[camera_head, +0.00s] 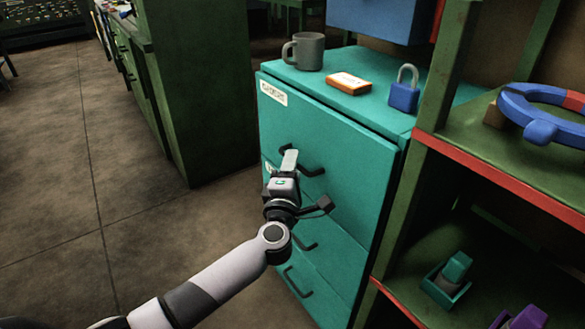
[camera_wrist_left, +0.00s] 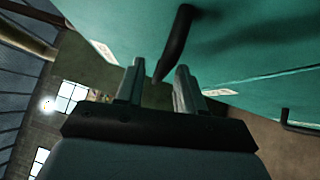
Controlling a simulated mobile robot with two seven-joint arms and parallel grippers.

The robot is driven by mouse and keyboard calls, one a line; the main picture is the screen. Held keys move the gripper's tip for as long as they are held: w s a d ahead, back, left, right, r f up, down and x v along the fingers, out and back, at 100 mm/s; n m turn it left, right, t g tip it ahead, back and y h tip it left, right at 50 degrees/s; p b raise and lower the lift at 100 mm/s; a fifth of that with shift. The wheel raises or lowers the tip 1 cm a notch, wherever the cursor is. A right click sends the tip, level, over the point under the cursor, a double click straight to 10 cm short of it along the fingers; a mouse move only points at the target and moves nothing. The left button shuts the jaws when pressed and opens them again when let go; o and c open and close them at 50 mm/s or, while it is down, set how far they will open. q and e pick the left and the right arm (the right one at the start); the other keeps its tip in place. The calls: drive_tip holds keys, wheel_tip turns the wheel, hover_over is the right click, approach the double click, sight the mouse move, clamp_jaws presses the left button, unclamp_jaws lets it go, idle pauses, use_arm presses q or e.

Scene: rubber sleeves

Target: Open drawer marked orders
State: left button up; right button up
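The teal cabinet (camera_head: 350,135) has a white label (camera_head: 273,92) at the top left of its upper drawer front, which seems to read "ORDERS". That drawer looks shut, with a dark seam along its top edge. Its black bar handle (camera_head: 313,171) is partly hidden by my left gripper (camera_head: 289,160), which is at the handle. In the left wrist view, the fingers of my left gripper (camera_wrist_left: 160,72) are apart. The dark handle (camera_wrist_left: 178,42) reaches into the space between them, with no clear contact on either finger. My right gripper is not in view.
A grey mug (camera_head: 308,52), an orange box (camera_head: 348,83) and a blue padlock (camera_head: 403,92) stand on the cabinet top. A green shelf with red edges (camera_head: 500,180) stands close on the right. The floor (camera_head: 110,150) on the left is clear.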

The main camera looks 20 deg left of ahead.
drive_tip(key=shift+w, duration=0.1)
use_arm(q)
clamp_jaws()
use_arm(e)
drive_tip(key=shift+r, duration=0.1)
